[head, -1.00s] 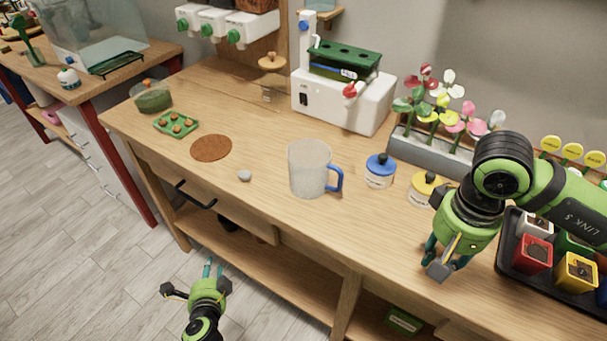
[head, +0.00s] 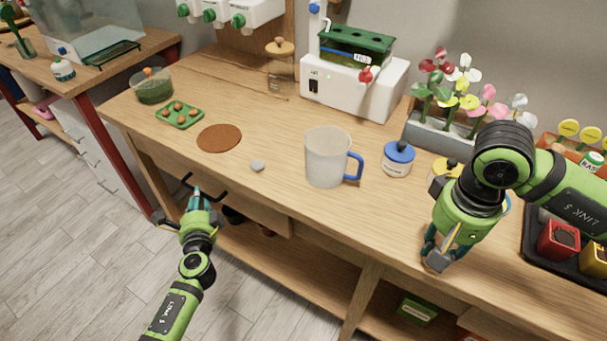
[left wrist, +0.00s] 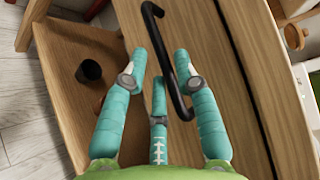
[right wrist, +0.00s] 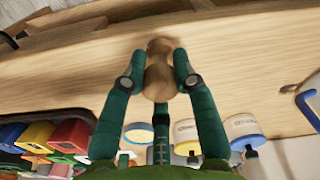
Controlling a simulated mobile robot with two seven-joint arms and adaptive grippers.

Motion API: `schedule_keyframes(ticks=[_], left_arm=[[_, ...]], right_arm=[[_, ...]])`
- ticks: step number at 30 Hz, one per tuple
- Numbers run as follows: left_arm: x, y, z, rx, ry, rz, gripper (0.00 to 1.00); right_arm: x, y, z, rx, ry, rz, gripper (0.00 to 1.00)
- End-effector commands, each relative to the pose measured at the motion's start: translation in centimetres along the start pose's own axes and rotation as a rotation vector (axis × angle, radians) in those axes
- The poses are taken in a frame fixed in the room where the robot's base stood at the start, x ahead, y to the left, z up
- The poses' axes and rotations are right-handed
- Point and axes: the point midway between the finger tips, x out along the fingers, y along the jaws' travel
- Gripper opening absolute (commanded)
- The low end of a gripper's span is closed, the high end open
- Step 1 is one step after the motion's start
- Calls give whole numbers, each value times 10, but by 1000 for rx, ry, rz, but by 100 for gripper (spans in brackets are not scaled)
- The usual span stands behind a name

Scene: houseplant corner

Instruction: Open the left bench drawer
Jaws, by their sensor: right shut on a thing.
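The left bench drawer (head: 257,212) is a wooden front under the bench top and looks shut. Its black bar handle (head: 212,193) shows near my left gripper (head: 196,196), which has teal fingers. In the left wrist view the handle (left wrist: 166,55) runs between the open fingers of my left gripper (left wrist: 160,65), close to the right finger. I cannot tell whether they touch. My right gripper (head: 438,258) is above the right part of the bench, shut on a turned wooden piece (right wrist: 158,72), seen in the right wrist view.
The bench top (head: 290,200) carries a mug (head: 327,158), a brown disc (head: 219,138), a grey stone (head: 257,166) and a blue-lidded jar (head: 397,160). A lower shelf (head: 300,270) lies under the drawer. Floor (head: 70,250) is clear at the left.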

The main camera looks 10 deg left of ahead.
Motion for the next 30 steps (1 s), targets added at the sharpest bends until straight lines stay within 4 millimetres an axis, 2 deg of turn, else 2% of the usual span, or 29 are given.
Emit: schedule_keyframes(ticks=[3, 6, 17, 18, 20, 30], left_arm=[[19, 1, 0, 1, -1, 0, 30], [28, 0, 0, -1, 0, 0, 30], [34, 0, 0, -1, 0, 1, 30], [34, 0, 0, -1, 0, 1, 26], [34, 0, 0, -1, 0, 1, 2], [35, 1, 1, 0, 0, 1, 0]], right_arm=[[2, 0, 0, 0, 0, 0, 1], [3, 0, 0, 0, 0, 0, 1], [3, 0, 0, 0, 0, 0, 1], [3, 0, 0, 0, 0, 0, 1], [3, 0, 0, 0, 0, 0, 1], [4, 0, 0, 0, 0, 0, 1]])
